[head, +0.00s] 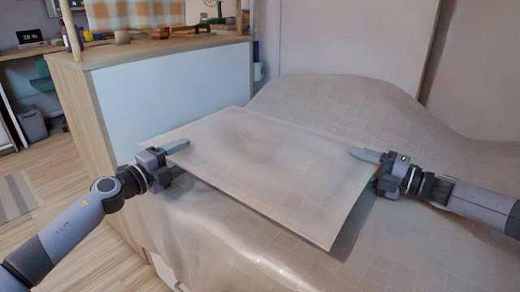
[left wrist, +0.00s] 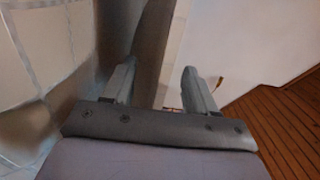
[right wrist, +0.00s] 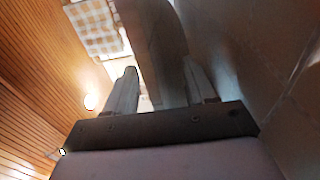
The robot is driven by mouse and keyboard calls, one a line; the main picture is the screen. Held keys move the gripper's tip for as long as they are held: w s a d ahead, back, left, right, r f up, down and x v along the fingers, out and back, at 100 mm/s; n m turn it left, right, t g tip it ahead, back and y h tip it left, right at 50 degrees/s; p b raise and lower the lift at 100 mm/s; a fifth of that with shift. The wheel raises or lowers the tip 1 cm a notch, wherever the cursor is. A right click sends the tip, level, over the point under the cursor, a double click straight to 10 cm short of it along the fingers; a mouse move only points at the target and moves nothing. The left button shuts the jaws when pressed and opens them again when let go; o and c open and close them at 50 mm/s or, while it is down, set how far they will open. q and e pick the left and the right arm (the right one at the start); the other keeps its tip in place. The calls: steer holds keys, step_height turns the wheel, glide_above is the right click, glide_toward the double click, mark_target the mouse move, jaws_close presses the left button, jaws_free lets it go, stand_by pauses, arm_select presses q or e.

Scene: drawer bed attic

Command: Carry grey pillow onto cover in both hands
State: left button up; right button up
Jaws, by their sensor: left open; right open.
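The grey pillow (head: 270,165) looks like a flat, pale, grid-patterned slab over the bed, between my two grippers. The cover (head: 200,230) is the similar pale checked cloth on the bed. My left gripper (head: 178,148) is open at the pillow's left edge, with one finger above it. In the left wrist view, a dark strip (left wrist: 150,55), seemingly the pillow's edge, passes between the fingers. My right gripper (head: 368,157) is open at the right edge, with one finger on the top side. A similar strip (right wrist: 160,50) shows between its fingers in the right wrist view. The lower fingers are hidden in the head view.
A wooden cabinet (head: 95,130) with a white side panel stands left of the bed, with small items on top. A grey bin (head: 32,122) and a desk are at the far left. The cover rises in a hump (head: 340,100) behind the pillow.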

arm_select(q)
jaws_close()
arm_select(e)
jaws_close()
arm_select(q)
steer(key=shift+r, duration=0.15)
arm_select(e)
steer(key=shift+r, duration=0.15)
